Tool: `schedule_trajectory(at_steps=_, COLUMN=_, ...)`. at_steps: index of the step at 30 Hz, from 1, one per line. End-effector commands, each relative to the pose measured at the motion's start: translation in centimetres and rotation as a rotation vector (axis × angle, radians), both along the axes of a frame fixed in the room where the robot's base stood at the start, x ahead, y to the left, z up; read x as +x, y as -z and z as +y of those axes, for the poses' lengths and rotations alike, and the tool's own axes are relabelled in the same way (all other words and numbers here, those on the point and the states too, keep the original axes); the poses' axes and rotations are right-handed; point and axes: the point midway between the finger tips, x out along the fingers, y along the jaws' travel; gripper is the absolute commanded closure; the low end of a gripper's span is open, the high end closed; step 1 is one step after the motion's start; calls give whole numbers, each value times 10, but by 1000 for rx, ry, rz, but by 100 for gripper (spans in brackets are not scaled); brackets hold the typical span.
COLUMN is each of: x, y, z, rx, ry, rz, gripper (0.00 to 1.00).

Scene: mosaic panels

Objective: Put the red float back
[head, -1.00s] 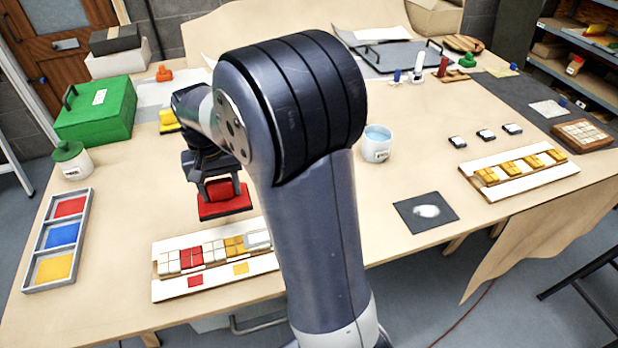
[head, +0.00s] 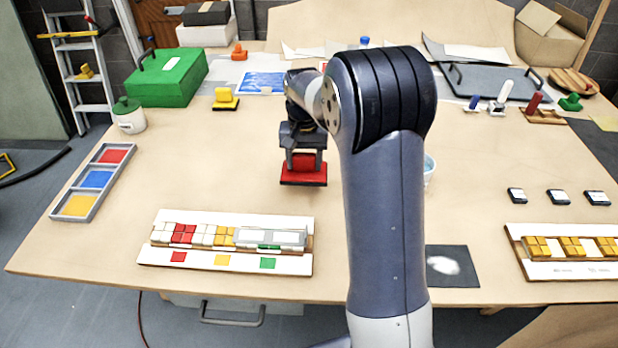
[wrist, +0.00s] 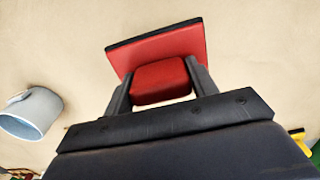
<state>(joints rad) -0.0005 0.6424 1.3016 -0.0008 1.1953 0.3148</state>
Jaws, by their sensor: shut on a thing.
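My gripper (head: 304,160) is shut on the handle of the red float (head: 303,175), a red block on a flat red plate with a dark edge. It holds the float upright above the middle of the bench, behind the mosaic panel. In the wrist view the float (wrist: 160,50) sits between both fingers, with its handle clasped and its plate beyond them. A yellow float (head: 225,100) stands at the back left. An orange float-like piece (head: 239,52) stands farther back, and a green one (head: 570,103) stands at the far right.
A mosaic panel (head: 225,262) lies at the front, another (head: 560,270) at the right. A three-colour tray (head: 75,190), a lidded pot (head: 129,122) and a green box (head: 165,80) stand left. A cup (wrist: 32,112) is near my arm. Bare bench surrounds the float.

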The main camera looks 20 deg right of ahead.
Motion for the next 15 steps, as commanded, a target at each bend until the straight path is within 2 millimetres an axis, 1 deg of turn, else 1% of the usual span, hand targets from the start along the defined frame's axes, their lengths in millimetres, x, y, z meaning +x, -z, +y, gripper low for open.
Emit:
schedule_trajectory(at_steps=1, x=-1, y=7, z=0, rx=0, ry=0, rz=2, gripper=64)
schedule_trajectory(at_steps=5, x=0, y=18, z=0, rx=0, ry=0, rz=0, gripper=64)
schedule_trajectory(at_steps=12, x=0, y=50, z=0, rx=0, ry=0, rz=1, gripper=64)
schedule_trajectory(at_steps=15, x=0, y=55, z=0, rx=0, ry=0, rz=-1, gripper=64)
